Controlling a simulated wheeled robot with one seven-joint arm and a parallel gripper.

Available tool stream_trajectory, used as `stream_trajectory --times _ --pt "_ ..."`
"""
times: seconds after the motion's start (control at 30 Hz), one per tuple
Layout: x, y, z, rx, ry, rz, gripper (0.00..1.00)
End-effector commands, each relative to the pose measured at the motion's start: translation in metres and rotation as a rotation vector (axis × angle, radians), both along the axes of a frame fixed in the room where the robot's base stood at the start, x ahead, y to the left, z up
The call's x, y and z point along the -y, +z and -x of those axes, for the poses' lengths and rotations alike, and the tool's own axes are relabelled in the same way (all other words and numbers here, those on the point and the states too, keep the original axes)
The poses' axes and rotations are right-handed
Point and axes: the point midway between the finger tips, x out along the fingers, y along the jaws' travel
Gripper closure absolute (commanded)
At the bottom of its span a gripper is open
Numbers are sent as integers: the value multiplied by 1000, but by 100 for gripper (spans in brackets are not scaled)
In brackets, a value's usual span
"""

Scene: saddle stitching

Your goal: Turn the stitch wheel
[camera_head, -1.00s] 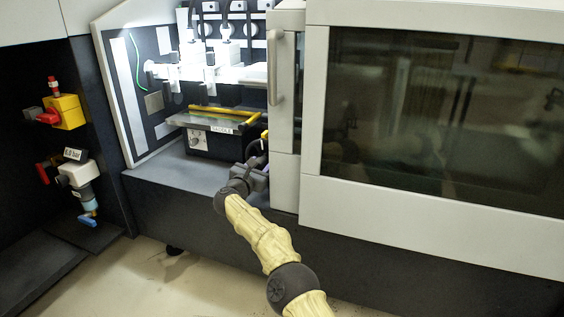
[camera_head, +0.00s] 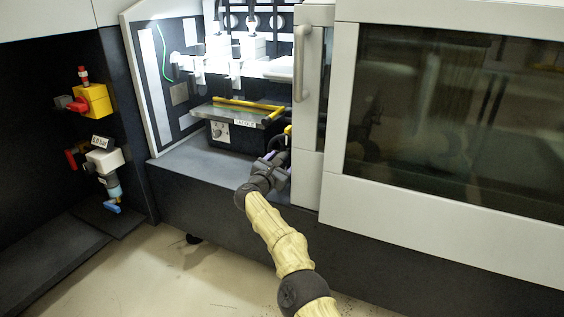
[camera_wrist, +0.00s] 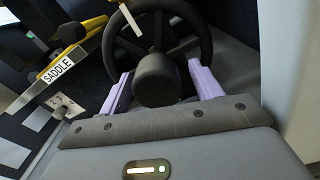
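The stitch wheel (camera_wrist: 206,42) is a black spoked handwheel with a thick dark hub knob facing the wrist camera. In the head view the wheel (camera_head: 277,143) is mostly hidden behind my gripper and the door edge. My gripper (camera_wrist: 162,88) is open, with its two lilac fingers on either side of the hub knob (camera_wrist: 157,80). A gap shows on the right side; contact on the left cannot be told. In the head view my gripper (camera_head: 272,163) is inside the opening, low by the door's left edge.
The saddle (camera_head: 236,113) with yellow bars lies left of the wheel. A grey door with a handle (camera_head: 302,63) stands close on the right. A dark ledge (camera_head: 205,160) lies below. A yellow switch box (camera_head: 97,99) and a pressure valve (camera_head: 105,160) are far left.

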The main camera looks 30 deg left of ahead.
Motion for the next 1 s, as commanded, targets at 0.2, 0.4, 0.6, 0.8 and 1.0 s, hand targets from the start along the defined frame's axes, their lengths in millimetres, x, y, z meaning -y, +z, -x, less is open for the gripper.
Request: stream_trajectory --times 0.2,0.4,0.6,0.8,1.0 --pt "1 4 -1 4 1 -1 36" --pt "0 3 0 5 3 -2 36" --pt "-1 2 6 3 4 -5 36" --pt "0 2 16 3 3 -5 36" --pt "3 2 28 7 3 -2 36"
